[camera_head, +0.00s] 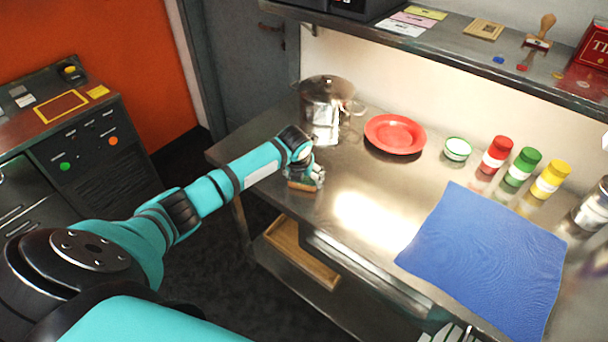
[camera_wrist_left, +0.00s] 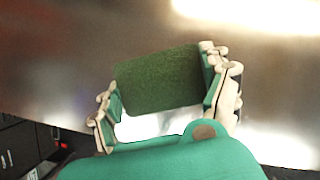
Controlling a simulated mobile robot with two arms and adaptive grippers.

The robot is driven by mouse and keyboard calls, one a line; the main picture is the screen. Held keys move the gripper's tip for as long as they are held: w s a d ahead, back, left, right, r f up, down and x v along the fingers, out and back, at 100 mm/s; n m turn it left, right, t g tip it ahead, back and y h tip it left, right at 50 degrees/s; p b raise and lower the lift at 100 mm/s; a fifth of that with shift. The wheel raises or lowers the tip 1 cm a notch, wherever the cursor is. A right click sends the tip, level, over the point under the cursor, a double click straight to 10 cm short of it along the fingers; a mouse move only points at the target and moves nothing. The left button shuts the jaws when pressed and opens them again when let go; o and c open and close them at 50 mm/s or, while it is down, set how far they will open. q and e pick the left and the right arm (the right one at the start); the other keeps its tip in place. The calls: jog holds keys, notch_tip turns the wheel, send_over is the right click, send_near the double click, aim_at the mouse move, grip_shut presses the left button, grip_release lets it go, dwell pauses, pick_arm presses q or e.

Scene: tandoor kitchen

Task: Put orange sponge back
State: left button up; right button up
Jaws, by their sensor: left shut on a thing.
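The sponge (camera_head: 301,186) shows as a small orange-tan edge under my left gripper (camera_head: 305,174) in the head view, over the left part of the steel table near its front edge. In the left wrist view, its dark green face (camera_wrist_left: 158,82) lies between the two fingers of my left gripper (camera_wrist_left: 160,92), which is shut on it. The sponge is at or just above the tabletop; I cannot tell if it touches. My right gripper is not in view.
A steel pot (camera_head: 322,105) stands behind the gripper. A red plate (camera_head: 394,134), a small bowl (camera_head: 457,149) and red, green and yellow bottles (camera_head: 522,166) line the back. A blue mat (camera_head: 485,255) lies right. A wooden tray (camera_head: 300,255) sits below the tabletop.

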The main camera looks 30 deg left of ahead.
pick_arm(q)
jog(key=shift+f, duration=0.1)
jog(key=o, duration=1.1)
jog(key=shift+c, duration=0.2)
jog(key=shift+r, duration=0.3)
jog(key=b+v, duration=0.1)
jog(key=v, duration=1)
jog(key=shift+r+b, duration=0.3)
jog(key=shift+r, duration=0.05)
jog(key=shift+s, duration=0.15)
